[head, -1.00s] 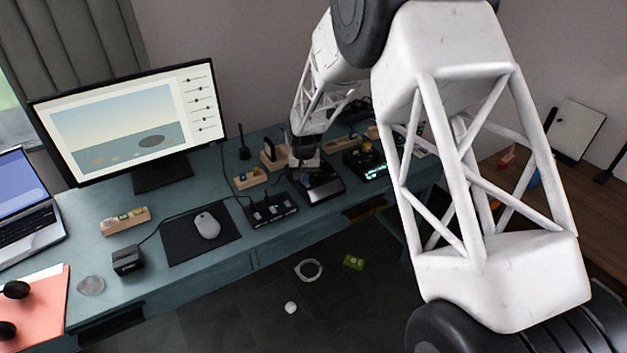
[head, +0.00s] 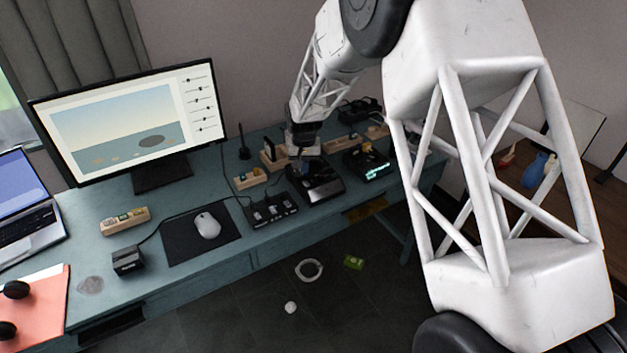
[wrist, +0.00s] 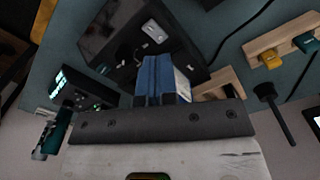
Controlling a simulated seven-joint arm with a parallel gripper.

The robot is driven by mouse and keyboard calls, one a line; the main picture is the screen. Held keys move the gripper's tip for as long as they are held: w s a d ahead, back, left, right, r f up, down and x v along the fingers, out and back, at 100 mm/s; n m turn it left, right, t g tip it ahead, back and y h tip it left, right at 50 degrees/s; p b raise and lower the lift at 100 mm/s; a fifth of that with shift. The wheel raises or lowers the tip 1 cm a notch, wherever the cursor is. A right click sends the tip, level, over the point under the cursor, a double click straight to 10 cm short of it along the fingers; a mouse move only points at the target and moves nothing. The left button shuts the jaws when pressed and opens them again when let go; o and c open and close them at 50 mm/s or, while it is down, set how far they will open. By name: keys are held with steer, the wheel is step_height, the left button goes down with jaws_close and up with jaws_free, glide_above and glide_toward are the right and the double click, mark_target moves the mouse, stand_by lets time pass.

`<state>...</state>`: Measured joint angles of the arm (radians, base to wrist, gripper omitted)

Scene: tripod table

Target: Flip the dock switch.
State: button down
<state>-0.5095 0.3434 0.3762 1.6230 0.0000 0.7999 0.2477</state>
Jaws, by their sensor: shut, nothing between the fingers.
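The dock looks to be the black box (head: 322,186) with a sloped dark face, standing among the devices on the teal desk. In the wrist view the dark box (wrist: 110,38) lies at the top, with small silver fittings (wrist: 154,31) on it; I cannot tell which is the switch or how it is set. My gripper (head: 303,150) is over the back edge of this box. In the wrist view its blue fingers (wrist: 160,72) are shut together with nothing between them, close to the box's edge. Whether they touch it is unclear.
A black unit with several sockets (head: 271,210) stands left of the dock, and a box with a green display (head: 366,162) right of it. Wooden blocks (head: 250,179) stand nearby. A mouse (head: 207,225) and monitor (head: 130,120) are further left. The desk's front strip is mostly clear.

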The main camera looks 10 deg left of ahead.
steer(key=shift+r, duration=1.2)
steer(key=shift+d+r, duration=0.2)
steer(key=s+d+r+m+t, duration=0.1)
steer(key=s+d+r, duration=0.8)
steer(key=d, duration=0.4)
steer(key=s+d+r, duration=0.6)
steer(key=d+r, duration=0.5)
steer(key=d, duration=0.1)
steer(key=s+d, duration=0.5)
steer(key=s, duration=0.5)
steer(key=s+d+r+m+t, duration=0.1)
steer(key=s+d, duration=0.5)
steer(key=s, duration=0.4)
steer(key=s+d+r+m, duration=0.1)
steer(key=s+d, duration=0.4)
steer(key=s, duration=0.5)
steer(key=shift+d+r+t, duration=0.2)
steer(key=shift+d+t, duration=0.1)
steer(key=shift+d, duration=0.05)
